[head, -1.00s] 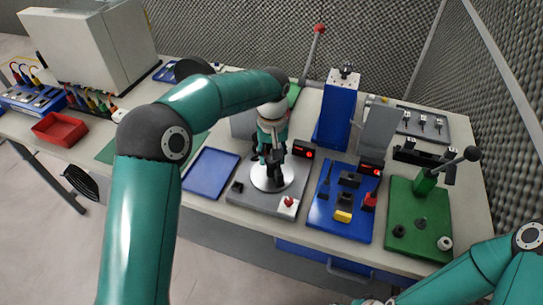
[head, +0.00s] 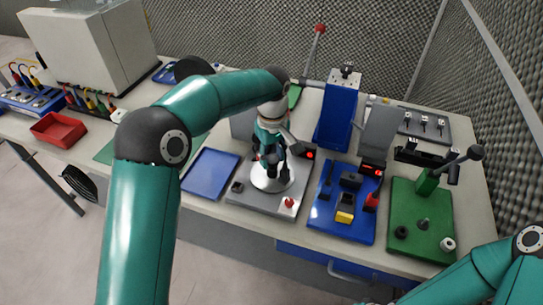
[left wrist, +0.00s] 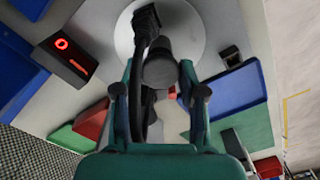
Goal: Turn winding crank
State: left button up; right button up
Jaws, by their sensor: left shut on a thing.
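The winding crank stands on a white round disc (head: 272,184) on a grey base plate (head: 262,202) near the table's middle. The disc also shows in the left wrist view (left wrist: 192,35). There, a black crank arm (left wrist: 146,22) crosses it and a dark round knob (left wrist: 160,68) sits between my fingers. My left gripper (head: 270,172) reaches down over the disc and is shut on the knob. Its two fingers flank the knob in the left wrist view (left wrist: 160,88). The gripper hides most of the crank in the head view. My right gripper is out of view.
A red button (head: 289,202) and a small black block (head: 237,187) sit on the plate. A red-digit display (head: 310,154) stands behind. A blue tray (head: 211,174) lies left; a blue fixture plate (head: 325,215) and a green lever plate (head: 410,235) lie right.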

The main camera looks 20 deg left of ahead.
aim_at(272, 158)
pick_arm(q)
jog(key=shift+w+n, duration=0.1)
jog(key=shift+n, duration=0.7)
jog(key=o, duration=1.1)
jog(key=shift+o, duration=0.2)
jog(key=shift+r, duration=0.1)
notch_tip(272, 158, up, 12)
jog(key=shift+f, duration=0.2)
